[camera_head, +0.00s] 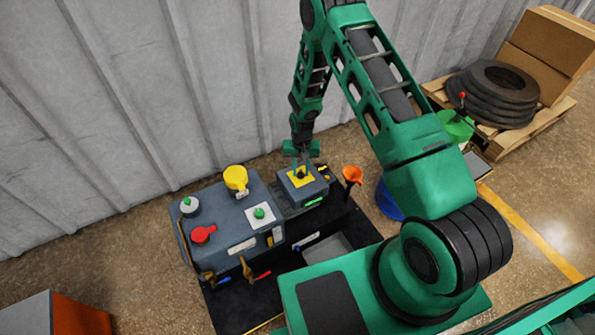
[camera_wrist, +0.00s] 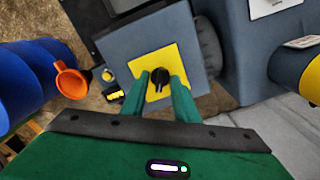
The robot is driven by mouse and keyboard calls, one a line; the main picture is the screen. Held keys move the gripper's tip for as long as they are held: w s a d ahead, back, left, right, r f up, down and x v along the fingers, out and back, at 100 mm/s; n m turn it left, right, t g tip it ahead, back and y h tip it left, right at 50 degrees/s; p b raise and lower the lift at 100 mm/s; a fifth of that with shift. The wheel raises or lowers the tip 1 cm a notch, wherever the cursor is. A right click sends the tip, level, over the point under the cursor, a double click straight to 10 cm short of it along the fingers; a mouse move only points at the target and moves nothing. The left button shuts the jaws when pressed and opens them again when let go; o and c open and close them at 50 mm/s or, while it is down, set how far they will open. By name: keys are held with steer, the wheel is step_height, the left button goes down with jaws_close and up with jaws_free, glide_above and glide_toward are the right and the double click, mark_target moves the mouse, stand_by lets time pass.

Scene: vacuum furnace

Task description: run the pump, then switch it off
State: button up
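The pump unit (camera_head: 307,188) is a grey box with a yellow square plate (camera_head: 305,180) on top. In the wrist view the plate (camera_wrist: 176,57) carries a black rotary knob (camera_wrist: 160,78) with its pointer roughly along the picture's vertical. My gripper (camera_wrist: 160,80) is over the plate with one green finger on each side of the knob. Yellow plate shows between the fingers and the knob, so the gripper looks open. It points down at the unit in the head view (camera_head: 300,164), where it partly hides the knob. A green strip (camera_head: 314,201) shows on the box's front.
A larger grey cabinet (camera_head: 222,215) stands left, with a yellow elbow (camera_head: 236,179), a red knob (camera_head: 203,234) and levers. An orange funnel (camera_head: 353,175) and blue drum (camera_head: 388,203) stand right. The corrugated wall (camera_head: 130,100) is close behind. A pallet holds tires (camera_head: 495,95).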

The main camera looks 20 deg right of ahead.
jaws_close()
steer(key=shift+a, duration=0.55)
steer(key=shift+d, duration=0.3)
steer(key=shift+d+n, duration=0.15)
steer(key=shift+n, duration=0.65)
steer(key=n, duration=1)
steer(key=shift+n, duration=0.3)
